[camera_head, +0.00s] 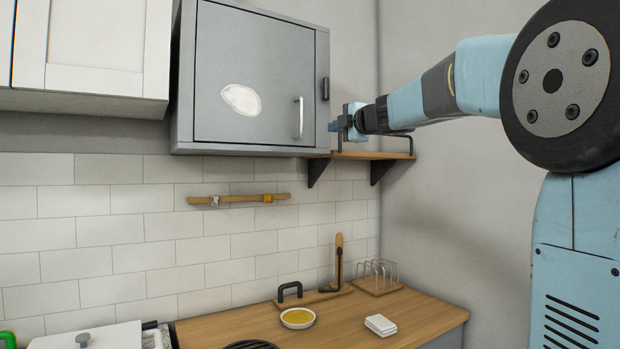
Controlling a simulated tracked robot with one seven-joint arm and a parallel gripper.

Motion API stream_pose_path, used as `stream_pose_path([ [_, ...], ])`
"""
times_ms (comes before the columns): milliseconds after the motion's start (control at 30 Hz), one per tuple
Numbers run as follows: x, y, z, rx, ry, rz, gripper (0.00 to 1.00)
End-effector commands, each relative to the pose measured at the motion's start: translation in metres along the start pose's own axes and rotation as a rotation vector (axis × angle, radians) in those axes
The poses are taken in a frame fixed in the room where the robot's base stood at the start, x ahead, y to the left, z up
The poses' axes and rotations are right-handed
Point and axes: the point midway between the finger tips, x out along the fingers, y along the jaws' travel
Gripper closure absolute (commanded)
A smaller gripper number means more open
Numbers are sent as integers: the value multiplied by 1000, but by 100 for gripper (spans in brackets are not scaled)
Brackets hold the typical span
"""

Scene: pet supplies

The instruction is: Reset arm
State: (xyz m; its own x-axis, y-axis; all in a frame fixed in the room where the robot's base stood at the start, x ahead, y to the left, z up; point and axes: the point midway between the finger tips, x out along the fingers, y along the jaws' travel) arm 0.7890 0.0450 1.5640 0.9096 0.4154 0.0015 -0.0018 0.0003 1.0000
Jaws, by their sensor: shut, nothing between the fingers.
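My arm reaches in from the right side of the head view. My gripper (334,126) is at its end, small in the picture, just right of the grey wall cabinet's lower right edge and above the wooden shelf. Its fingers are shut and hold nothing. The grey wall cabinet (240,60) has its door closed, with a vertical handle (299,118) and a white oval patch on its front. I cannot tell whether the gripper touches the cabinet's side.
The wooden shelf (372,155) with dark brackets is close below the gripper. A wooden rail (239,199) hangs on the tiles. On the wooden counter (236,321) stand a bowl of yellow contents (297,318), a white stack (380,325) and a wire rack (378,275). Open air lies before the cabinet.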

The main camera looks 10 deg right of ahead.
Motion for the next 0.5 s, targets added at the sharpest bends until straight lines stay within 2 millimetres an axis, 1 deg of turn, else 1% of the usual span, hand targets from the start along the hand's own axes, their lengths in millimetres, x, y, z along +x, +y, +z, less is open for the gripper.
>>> stream_pose_path([
  [167, -5, 1, 1, 21, -17, 12, 100],
  [267, -19, 3, 4, 91, -74, 43, 100],
  [367, -45, -2, 12, 216, -176, 84, 100],
  [433, -68, -12, 18, 324, -264, 106, 100],
  [500, -92, -28, 25, 436, -354, 115, 100],
])
